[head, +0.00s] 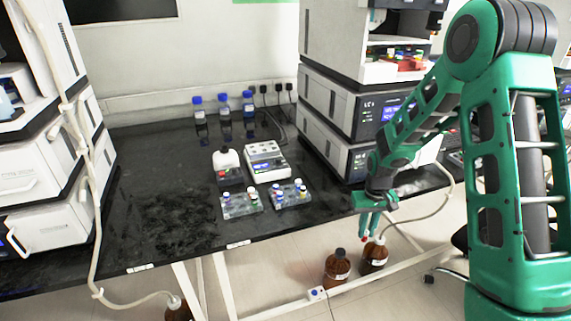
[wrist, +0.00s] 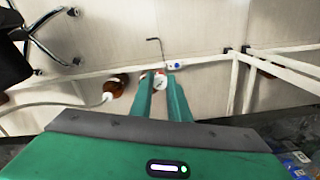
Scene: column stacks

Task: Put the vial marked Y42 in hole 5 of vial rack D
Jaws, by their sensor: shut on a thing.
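My gripper (head: 369,236) hangs beyond the front edge of the bench, on its right side, above the floor. In the wrist view its two fingers (wrist: 161,78) are close together around a small pale thing (wrist: 160,82), likely a vial; its mark cannot be read. In the head view a speck of red shows at the fingertips. Two clear vial racks stand near the bench's front edge, a left one (head: 236,212) and a right one (head: 277,202). Both hold several capped vials. Rack letters, hole numbers and vial marks are too small to read.
Behind the racks stand a white bottle (head: 227,163) and a white device (head: 267,160). Blue-capped bottles (head: 224,104) stand farther back. Instrument stacks flank the bench (head: 160,190). Brown bottles (head: 337,268) stand on the floor below my gripper. The bench left of the racks is clear.

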